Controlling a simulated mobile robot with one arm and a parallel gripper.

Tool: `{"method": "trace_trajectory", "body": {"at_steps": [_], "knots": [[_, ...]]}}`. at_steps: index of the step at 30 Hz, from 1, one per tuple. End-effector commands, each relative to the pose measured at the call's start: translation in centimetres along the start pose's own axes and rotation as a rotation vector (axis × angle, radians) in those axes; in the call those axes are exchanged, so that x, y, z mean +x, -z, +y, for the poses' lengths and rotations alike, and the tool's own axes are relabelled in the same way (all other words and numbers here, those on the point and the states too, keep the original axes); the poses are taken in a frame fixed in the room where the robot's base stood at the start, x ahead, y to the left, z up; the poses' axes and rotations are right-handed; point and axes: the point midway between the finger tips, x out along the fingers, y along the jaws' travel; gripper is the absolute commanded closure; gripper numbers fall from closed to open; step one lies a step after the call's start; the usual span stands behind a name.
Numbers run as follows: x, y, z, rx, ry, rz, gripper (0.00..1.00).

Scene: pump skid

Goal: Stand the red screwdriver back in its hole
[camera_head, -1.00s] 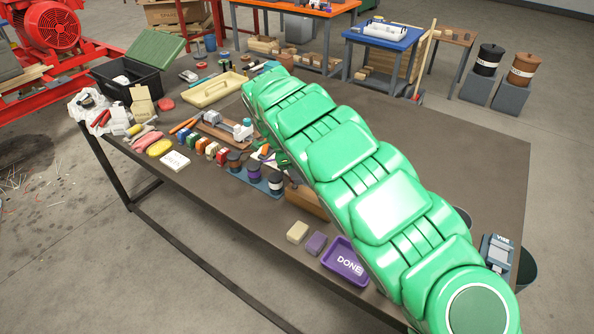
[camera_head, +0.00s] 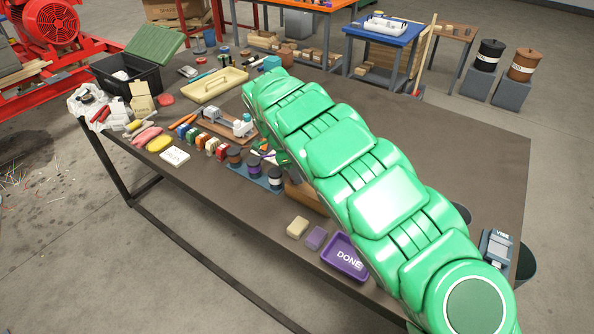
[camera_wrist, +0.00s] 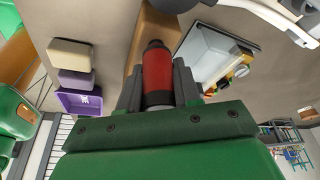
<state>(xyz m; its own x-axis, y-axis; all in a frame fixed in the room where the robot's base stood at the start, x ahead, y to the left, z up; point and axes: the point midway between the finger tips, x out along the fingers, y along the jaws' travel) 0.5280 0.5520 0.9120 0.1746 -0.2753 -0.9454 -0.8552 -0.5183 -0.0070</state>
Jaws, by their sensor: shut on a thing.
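In the wrist view my gripper (camera_wrist: 158,82) is shut on the red screwdriver (camera_wrist: 157,72), with its red handle and black end between the two dark fingers. The screwdriver's shaft is hidden. A brown wooden block (camera_wrist: 150,35) shows just beyond the handle; I cannot tell whether the screwdriver touches it, and no hole is visible. In the head view a part of the wooden block (camera_head: 303,197) shows at the edge of my green arm, which hides the gripper and the screwdriver.
A purple DONE tray (camera_head: 345,258) and two small blocks (camera_head: 298,227) lie near the table's front edge. A rack of dark jars (camera_head: 258,178) stands left of the wooden block. A vise (camera_head: 496,248) is at the right.

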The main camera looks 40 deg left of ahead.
Motion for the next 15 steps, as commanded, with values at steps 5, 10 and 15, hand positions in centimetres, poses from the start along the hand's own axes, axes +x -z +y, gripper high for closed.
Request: {"method": "trace_trajectory", "body": {"at_steps": [5, 10, 15], "knots": [[-0.02, 0.01, -0.01, 0.000, 0.000, 0.000, 0.43], [-0.01, 0.00, 0.00, 0.000, 0.000, 0.000, 0.38], [-0.08, 0.00, -0.01, 0.000, 0.000, 0.000, 0.38]]}}
